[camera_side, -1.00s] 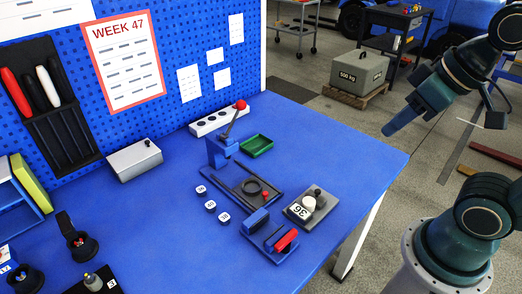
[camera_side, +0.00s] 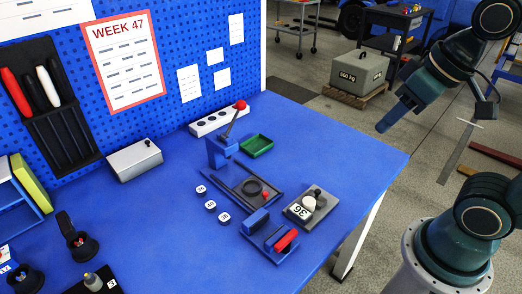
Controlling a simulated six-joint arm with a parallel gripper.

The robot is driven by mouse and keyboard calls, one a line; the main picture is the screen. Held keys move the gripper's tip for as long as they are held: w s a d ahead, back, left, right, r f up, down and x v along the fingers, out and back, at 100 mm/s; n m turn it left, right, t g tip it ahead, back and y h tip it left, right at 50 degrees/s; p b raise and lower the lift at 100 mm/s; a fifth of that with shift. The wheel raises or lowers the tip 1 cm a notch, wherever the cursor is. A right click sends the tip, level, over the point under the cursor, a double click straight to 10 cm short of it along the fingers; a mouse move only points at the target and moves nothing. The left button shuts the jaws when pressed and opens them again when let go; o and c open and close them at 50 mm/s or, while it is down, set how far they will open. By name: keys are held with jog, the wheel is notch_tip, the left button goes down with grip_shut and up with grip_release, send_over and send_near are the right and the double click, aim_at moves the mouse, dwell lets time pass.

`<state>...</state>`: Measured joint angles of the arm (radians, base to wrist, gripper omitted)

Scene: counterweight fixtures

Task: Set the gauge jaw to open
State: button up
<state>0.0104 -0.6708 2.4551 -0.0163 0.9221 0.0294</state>
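A small blue fixture (camera_side: 257,220) with upright blue blocks and a red bar (camera_side: 286,239) lies at the front right of the blue bench; it looks like a jaw, but I cannot be sure it is the gauge jaw or how far it is open. Beside it is a grey plate (camera_side: 319,196) with a "36" card, a white knob and a black knob. My gripper (camera_side: 388,122) is at the dark blue end of my arm, off the bench's right edge and well apart from the fixtures. Its fingers cannot be made out.
Behind the blue fixture stands a lever press (camera_side: 220,150) with a red ball, near a green tray (camera_side: 257,145). Several small numbered blocks (camera_side: 211,205) lie to the left. A grey box (camera_side: 134,160) stands by the pegboard. The bench's right front is clear.

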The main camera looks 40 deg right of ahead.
jog(key=w+m+g, duration=0.1)
jog(key=w+g, duration=0.1)
jog(key=w, duration=0.3)
jog(key=m+g, duration=0.1)
jog(key=g, duration=0.2)
send_over(318, 190)
jog(key=s, duration=0.2)
notch_tip(318, 190, down, 4)
jog(key=w+d+f+m+g+y, duration=0.1)
jog(key=w+d+f+m+g, duration=0.1)
jog(key=w+f+g, duration=0.2)
jog(key=w+f, duration=0.3)
jog(key=f, duration=0.3)
jog(key=shift+w+d+y, duration=0.2)
jog(key=shift+w+y, duration=0.2)
jog(key=x, duration=1.3)
jog(key=shift+s+f, duration=0.25)
jog(key=shift+f, duration=0.05)
jog(key=shift+c, duration=0.3)
grip_shut()
